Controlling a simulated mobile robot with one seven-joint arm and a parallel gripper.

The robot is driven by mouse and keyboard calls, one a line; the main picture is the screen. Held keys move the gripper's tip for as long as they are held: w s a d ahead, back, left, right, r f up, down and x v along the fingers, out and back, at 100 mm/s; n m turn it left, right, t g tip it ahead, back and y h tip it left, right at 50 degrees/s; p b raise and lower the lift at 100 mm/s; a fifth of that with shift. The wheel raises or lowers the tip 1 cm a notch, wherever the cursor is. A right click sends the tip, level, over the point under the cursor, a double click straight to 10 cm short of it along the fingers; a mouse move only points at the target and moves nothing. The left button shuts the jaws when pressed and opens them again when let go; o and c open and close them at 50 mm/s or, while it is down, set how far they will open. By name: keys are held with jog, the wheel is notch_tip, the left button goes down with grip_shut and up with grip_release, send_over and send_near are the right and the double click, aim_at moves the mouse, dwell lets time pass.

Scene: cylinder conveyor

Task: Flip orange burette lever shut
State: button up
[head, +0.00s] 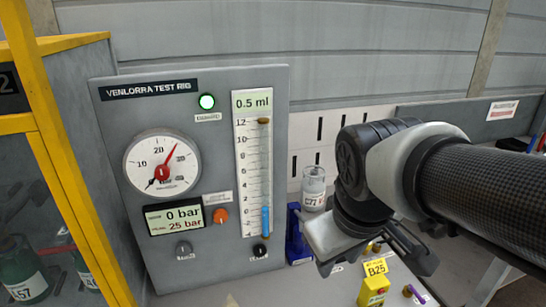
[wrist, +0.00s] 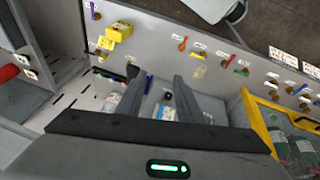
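My gripper (head: 372,258) hangs in front of the rig at the right in the head view. In the wrist view its two dark fingers (wrist: 156,76) stand apart with nothing held between them. A small orange lever (wrist: 182,42) sticks out from the grey strip beyond the fingertips, apart from them. I cannot tell for certain which lever belongs to the burette.
The test rig panel (head: 115,140) has a gauge, an orange button (head: 220,215) and a black knob (head: 260,250). A labelled bottle (head: 314,188) and blue stand (head: 296,238) are close to my gripper. A yellow box (head: 373,289) and several coloured levers crowd the strip. A yellow frame (head: 62,150) bounds the left.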

jog(key=w+a+f+n+b, duration=0.1)
jog(key=a+f+n+b, duration=0.1)
jog(key=f, duration=0.2)
jog(key=w+a+f+n+g+b, duration=0.1)
jog(key=a+f+n+b, duration=0.1)
jog(key=f, duration=0.3)
jog(key=w+a+f+n+g+h+b, duration=0.1)
jog(key=a+f+n+b, duration=0.1)
jog(key=f, duration=0.3)
jog(key=shift+w+a+n, duration=0.3)
jog(key=shift+w+n, duration=0.05)
jog(key=shift+n, duration=0.55)
grip_shut()
jog(key=a+f+n+g+h+b, duration=0.1)
jog(key=a+f+n+b, duration=0.5)
jog(key=f, duration=0.8)
jog(key=w+a+n, duration=0.1)
jog(key=a+n, duration=0.1)
jog(key=shift+a+n, duration=0.3)
